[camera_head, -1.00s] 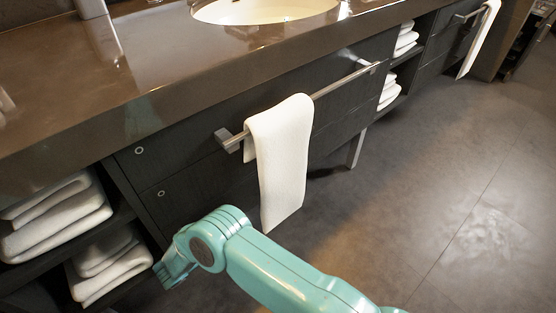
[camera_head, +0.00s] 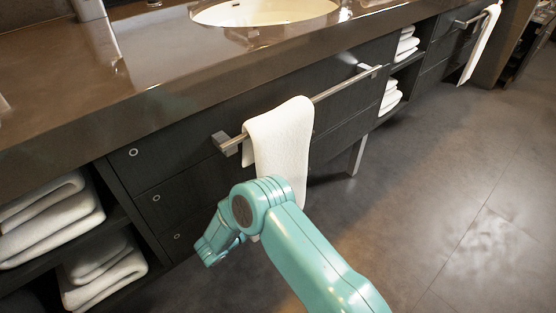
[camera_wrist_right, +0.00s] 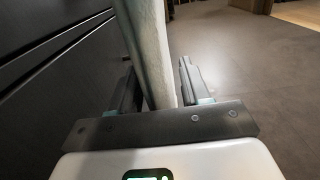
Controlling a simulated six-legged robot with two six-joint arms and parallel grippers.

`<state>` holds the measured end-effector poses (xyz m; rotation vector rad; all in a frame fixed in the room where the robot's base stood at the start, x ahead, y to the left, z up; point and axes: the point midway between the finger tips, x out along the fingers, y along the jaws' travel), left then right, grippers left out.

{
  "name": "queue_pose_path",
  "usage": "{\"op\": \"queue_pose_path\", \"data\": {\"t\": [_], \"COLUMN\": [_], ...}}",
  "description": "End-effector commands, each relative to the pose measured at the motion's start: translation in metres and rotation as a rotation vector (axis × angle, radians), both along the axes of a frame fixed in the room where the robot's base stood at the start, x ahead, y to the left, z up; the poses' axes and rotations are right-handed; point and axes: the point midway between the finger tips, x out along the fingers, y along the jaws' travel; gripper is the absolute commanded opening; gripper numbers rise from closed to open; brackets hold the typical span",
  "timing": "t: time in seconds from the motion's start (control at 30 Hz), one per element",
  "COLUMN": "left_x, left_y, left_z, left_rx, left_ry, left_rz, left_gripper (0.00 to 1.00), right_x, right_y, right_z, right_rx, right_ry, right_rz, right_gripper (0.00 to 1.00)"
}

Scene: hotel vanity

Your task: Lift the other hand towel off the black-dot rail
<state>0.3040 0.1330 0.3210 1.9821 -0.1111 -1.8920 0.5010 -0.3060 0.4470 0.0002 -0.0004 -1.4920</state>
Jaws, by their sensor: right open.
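A white hand towel (camera_head: 280,140) hangs folded over the near metal rail (camera_head: 330,92), close to its left end. My teal right arm covers the towel's lower part in the head view. In the right wrist view, my right gripper (camera_wrist_right: 158,85) is open, with one finger on each side of the hanging towel (camera_wrist_right: 150,45); I cannot tell whether they touch it. A second white towel (camera_head: 480,45) hangs on a farther rail (camera_head: 468,20) at the upper right. I can make out no black dot on either rail. My left gripper is not in view.
Folded towels fill the open shelves at the left (camera_head: 50,220) and between the drawer units (camera_head: 392,95). The brown counter (camera_head: 120,90) overhangs above. The floor (camera_head: 430,190) to the right is clear.

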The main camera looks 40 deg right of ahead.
Motion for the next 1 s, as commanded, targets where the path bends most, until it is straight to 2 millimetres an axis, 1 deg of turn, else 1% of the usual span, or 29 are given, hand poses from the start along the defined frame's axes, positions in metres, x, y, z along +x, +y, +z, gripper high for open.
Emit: {"op": "queue_pose_path", "data": {"t": [0.07, 0.1, 0.17, 0.2, 0.23, 0.53, 0.67, 0.77, 0.87, 1.0], "left_x": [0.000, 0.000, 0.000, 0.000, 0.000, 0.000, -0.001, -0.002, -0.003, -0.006], "left_y": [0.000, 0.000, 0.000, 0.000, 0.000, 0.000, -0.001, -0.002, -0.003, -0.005], "left_z": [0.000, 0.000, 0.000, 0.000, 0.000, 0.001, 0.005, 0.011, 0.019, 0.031], "left_rx": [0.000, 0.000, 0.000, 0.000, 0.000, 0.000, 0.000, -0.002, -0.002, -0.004], "left_ry": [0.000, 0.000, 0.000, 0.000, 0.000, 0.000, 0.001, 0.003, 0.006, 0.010], "left_rz": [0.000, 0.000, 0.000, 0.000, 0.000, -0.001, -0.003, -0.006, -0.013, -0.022], "left_gripper": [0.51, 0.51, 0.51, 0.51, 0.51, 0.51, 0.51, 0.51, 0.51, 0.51], "right_x": [0.000, 0.000, 0.000, 0.000, 0.000, 0.000, 0.000, 0.000, 0.000, 0.000], "right_y": [0.000, 0.000, 0.000, 0.000, 0.000, 0.001, 0.001, 0.000, 0.001, 0.001], "right_z": [0.000, 0.000, 0.000, 0.000, 0.000, 0.001, 0.009, 0.023, 0.043, 0.076], "right_rx": [0.000, 0.000, 0.000, 0.000, 0.000, 0.000, 0.000, 0.000, 0.000, 0.000], "right_ry": [0.000, 0.000, 0.000, 0.000, 0.000, 0.000, -0.001, -0.001, -0.003, -0.003], "right_rz": [0.000, 0.000, 0.000, 0.000, 0.000, 0.000, 0.000, 0.000, 0.000, 0.000], "right_gripper": [0.47, 0.34, 0.14, 0.01, 0.00, 0.00, 0.00, 0.00, 0.00, 0.00]}}
